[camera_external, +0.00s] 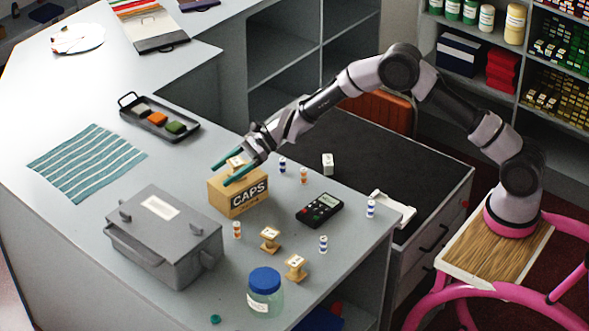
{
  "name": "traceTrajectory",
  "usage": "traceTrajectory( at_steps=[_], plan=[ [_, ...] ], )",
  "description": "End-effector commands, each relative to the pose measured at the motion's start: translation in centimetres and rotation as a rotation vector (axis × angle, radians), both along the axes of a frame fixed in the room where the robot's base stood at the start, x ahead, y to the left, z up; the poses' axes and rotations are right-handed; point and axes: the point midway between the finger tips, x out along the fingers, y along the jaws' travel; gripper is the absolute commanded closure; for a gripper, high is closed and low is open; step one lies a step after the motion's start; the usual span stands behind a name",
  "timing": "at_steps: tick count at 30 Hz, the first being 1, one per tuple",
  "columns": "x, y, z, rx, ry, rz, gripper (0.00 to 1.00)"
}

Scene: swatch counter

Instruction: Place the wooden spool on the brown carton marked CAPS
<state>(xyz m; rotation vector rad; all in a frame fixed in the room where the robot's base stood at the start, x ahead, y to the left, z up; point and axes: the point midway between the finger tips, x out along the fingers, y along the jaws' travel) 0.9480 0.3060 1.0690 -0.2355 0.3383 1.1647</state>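The brown carton marked CAPS (222,199) stands on the grey counter, left of the card terminal. A small wooden spool (236,162) shows at the top of the carton, between the two teal fingers of my gripper (233,170). The fingers are apart, one on each side of the spool. I cannot tell whether they press on it, or whether its base, hidden by a finger, rests on the carton.
A grey metal box (165,240) is close on the left. Several small striped spools stand around the carton, one (237,229) just in front. A black card terminal (320,209) lies to the right. A blue-lidded jar (265,293) stands in front. A swatch tray (160,118) is behind.

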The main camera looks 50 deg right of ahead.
Motion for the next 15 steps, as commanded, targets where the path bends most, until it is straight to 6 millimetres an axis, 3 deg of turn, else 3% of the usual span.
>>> traceTrajectory(
  at_steps=[9, 15],
  plan=[
    [0.0, 0.0, 0.4, 0.0, -0.001, 0.0, 0.18],
    [-1.0, -2.7, 1.6, 0.0, 0.0, -0.003, 0.18]
  ],
)
